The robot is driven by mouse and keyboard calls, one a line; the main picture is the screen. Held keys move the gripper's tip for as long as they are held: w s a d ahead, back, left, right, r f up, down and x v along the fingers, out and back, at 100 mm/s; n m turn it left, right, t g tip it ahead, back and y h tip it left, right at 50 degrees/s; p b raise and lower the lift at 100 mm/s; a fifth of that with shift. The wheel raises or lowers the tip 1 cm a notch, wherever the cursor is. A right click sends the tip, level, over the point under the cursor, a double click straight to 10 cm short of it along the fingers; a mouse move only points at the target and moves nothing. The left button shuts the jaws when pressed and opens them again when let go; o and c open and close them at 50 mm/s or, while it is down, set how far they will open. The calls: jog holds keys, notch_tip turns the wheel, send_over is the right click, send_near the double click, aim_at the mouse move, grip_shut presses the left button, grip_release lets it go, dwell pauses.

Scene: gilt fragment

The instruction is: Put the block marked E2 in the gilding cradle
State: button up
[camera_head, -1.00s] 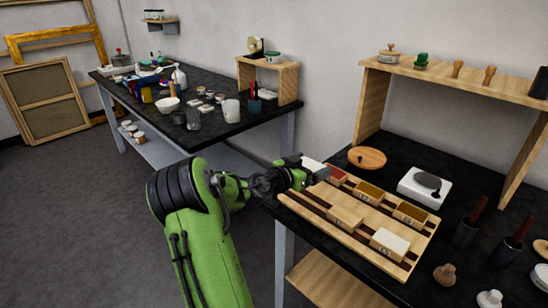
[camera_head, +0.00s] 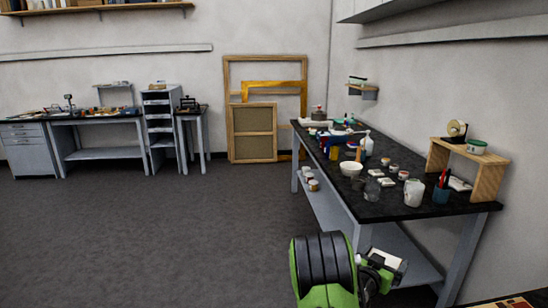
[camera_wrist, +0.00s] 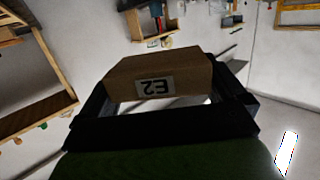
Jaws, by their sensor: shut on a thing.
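In the wrist view, my gripper (camera_wrist: 162,100) is shut on a brown block (camera_wrist: 160,66). Its pale label reads E2, upside down in that view. The block sits between the dark fingers, clear of any surface that I can see. In the head view, my gripper (camera_head: 384,262) shows small at the lower right, beside the near end of the dark-topped bench, partly hidden by my green arm. I cannot make out a gilding cradle in either view.
A dark-topped bench (camera_head: 400,208) at right holds a white bowl (camera_head: 351,169), a pale jar (camera_head: 414,192) and a wooden stand (camera_head: 488,180). Frames (camera_head: 252,132) lean on the back wall. Another bench (camera_head: 100,118) stands far left. The grey floor between is open.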

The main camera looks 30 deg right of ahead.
jog(key=w+a+r+n+t+y+p, duration=0.1)
jog(key=w+a+n+t+y+p, duration=0.25)
jog(key=w+a, duration=0.55)
jog(key=w+a+r+n+t+y, duration=0.1)
jog(key=a+n+t+y, duration=0.1)
jog(key=a, duration=0.8)
jog(key=w+a+r+n+t+y+p, duration=0.1)
jog(key=a+n+y, duration=0.4)
jog(key=a, duration=0.6)
jog(key=w+a+r+n+t+y+p, duration=0.1)
jog(key=w+a+r+n+t+y, duration=0.1)
jog(key=a, duration=0.9)
jog(key=w+n+t+y, duration=0.1)
jog(key=t+y, duration=0.1)
jog(key=y, duration=0.1)
jog(key=shift+w+a+r+n+t, duration=0.15)
jog(key=shift+w+r+n+t, duration=0.1)
jog(key=shift+n+t, duration=0.1)
